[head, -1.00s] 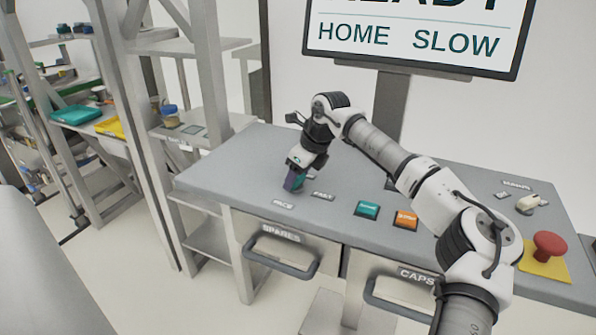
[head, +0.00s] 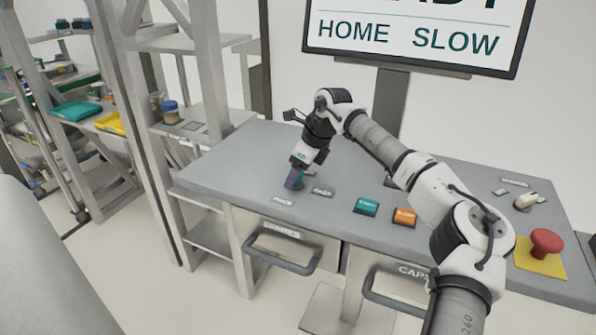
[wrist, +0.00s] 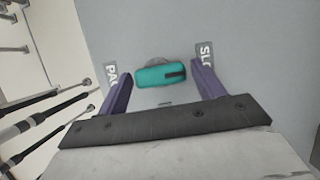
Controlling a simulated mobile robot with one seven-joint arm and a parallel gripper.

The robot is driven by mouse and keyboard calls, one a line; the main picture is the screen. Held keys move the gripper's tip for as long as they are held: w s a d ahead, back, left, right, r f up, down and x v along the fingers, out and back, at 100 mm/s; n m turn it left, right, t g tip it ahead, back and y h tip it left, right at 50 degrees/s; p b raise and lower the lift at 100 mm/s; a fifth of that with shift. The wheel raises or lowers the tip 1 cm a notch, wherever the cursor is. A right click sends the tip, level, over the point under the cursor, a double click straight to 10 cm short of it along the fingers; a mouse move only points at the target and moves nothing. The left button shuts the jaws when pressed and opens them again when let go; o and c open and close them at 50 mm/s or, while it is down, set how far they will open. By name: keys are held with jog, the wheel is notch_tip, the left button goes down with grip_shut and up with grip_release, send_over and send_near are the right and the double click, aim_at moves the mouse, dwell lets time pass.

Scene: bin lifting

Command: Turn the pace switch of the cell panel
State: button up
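The pace switch (wrist: 150,77) is a teal oblong knob with a dark mark at its right end, on a round grey base. In the wrist view it lies nearly crosswise between the two purple fingers of my gripper (wrist: 164,71). The gripper is open, with a gap on each side of the knob. Labels reading PAC and SLO, partly cut off, lie left and right of it. In the head view my gripper (head: 294,180) points down at the panel (head: 240,165) beside the PACE label (head: 283,201); the knob is hidden there.
The screen (head: 410,35) reads HOME SLOW. A teal button (head: 366,207), an orange button (head: 404,217) and a red mushroom button (head: 546,242) on a yellow plate sit to the right. Drawer handles (head: 280,262) stick out below the panel. A shelf rack stands at left.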

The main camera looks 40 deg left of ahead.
jog(key=shift+o, duration=0.8)
jog(key=b+v, duration=0.3)
jog(key=v, duration=1)
jog(key=shift+r, duration=0.35)
jog(key=shift+d, duration=0.1)
